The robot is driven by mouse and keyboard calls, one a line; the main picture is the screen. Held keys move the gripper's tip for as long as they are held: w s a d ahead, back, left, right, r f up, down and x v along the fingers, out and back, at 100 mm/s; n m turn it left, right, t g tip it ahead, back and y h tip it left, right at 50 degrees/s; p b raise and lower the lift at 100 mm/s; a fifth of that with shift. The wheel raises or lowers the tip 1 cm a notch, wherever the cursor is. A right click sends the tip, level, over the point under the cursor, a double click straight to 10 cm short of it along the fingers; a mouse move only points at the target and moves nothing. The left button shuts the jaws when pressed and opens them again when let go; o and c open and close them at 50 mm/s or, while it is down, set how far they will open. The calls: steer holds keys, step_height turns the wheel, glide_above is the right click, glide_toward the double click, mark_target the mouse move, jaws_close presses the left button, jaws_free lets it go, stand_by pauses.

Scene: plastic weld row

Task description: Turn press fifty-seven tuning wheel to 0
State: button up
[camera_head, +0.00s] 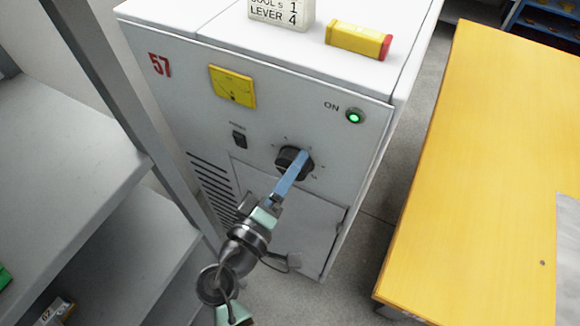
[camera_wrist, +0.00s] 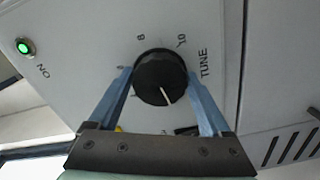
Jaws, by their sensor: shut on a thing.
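The black tuning wheel (camera_head: 294,163) sits on the front of the grey-white press marked 57 (camera_head: 290,105). My gripper (camera_head: 300,160) reaches it from the front, its blue fingers at the wheel. In the wrist view, the wheel (camera_wrist: 160,75) is between the two fingers, one on each side, and the gripper is shut on it. A white pointer line (camera_wrist: 167,96) on the wheel points down and slightly right in that view. The marks 8 and 10 and the word TUNE (camera_wrist: 204,62) show around it. I cannot make out the 0 mark.
A green lamp (camera_head: 354,116) is lit beside ON. A yellow gauge (camera_head: 233,87) and a black switch (camera_head: 239,140) are on the panel. A yellow box (camera_head: 358,40) lies on top. A grey shelf (camera_head: 70,170) stands left, a yellow table (camera_head: 490,170) right.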

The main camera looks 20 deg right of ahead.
steer(key=shift+r+n+p, duration=0.15)
steer(key=shift+n+p, duration=1.35)
steer(key=shift+n, duration=1.8)
steer(key=o, duration=1.2)
steer(key=shift+c, duration=0.2)
steer(key=b+v, duration=0.1)
steer(key=v, duration=1.2)
